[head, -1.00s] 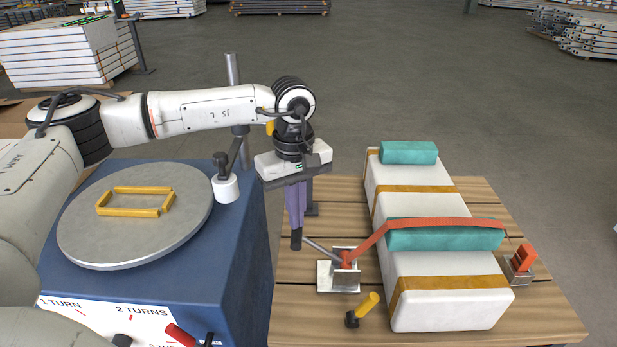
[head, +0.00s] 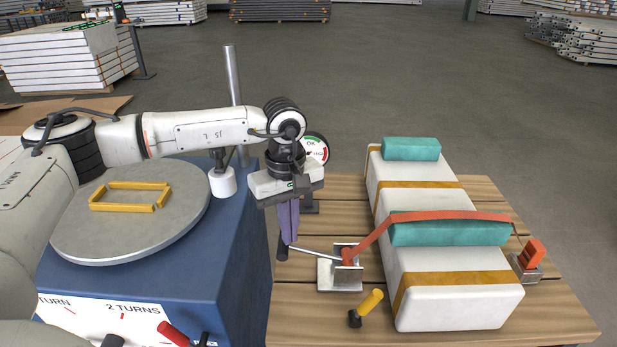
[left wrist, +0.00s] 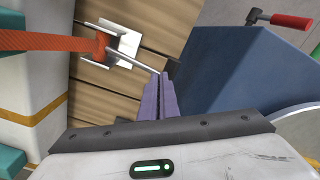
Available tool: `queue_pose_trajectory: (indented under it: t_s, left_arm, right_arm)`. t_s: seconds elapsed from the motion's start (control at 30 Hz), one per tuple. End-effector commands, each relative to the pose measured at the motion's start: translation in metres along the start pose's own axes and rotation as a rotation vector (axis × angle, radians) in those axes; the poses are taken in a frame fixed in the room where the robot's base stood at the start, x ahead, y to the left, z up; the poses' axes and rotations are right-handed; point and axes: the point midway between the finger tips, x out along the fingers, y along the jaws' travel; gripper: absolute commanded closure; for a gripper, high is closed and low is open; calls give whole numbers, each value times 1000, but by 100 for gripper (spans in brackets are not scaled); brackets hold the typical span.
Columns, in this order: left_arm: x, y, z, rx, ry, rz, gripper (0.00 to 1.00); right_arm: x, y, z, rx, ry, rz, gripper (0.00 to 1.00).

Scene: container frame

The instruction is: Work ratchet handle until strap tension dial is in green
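The ratchet (head: 340,275) is a metal bracket on the planks, with an orange-red hub. Its thin metal handle (head: 315,253) points left and ends in a dark grip. My left gripper (head: 285,248) points down, with its purple fingers closed around the grip end. The orange strap (head: 440,216) runs from the ratchet over the load. The tension dial (head: 316,147) shows a green OK zone and red beside it; the arm partly covers it and I cannot read its needle. My right gripper is not in view.
A white load (head: 450,300) with teal pads (head: 412,149) stands right of the ratchet. At left is a blue cabinet (head: 235,240) with a grey turntable (head: 80,240) and a red handle (head: 175,334).

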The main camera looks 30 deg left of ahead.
Motion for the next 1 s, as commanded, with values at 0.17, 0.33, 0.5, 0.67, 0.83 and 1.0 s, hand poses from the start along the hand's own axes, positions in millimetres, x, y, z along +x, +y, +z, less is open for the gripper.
queue_pose_trajectory:
  t_s: [0.17, 0.33, 0.5, 0.67, 0.83, 1.0]
  left_arm:
    - [16, -2, -1, 1, -2, 1, 100]
    - [21, -3, -2, 2, -1, 4, 100]
    - [6, -3, -2, 1, 0, 3, 100]
    - [-14, -4, -3, 0, 0, 2, 100]
    - [-34, -4, -3, 0, 1, 0, 100]
    - [-55, -4, -3, 0, 1, 1, 100]
  right_arm:
    - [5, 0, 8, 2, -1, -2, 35]
    - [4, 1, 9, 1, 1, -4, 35]
    - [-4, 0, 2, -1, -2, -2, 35]
    - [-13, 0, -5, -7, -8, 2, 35]
    - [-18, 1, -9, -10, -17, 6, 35]
    - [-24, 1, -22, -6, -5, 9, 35]
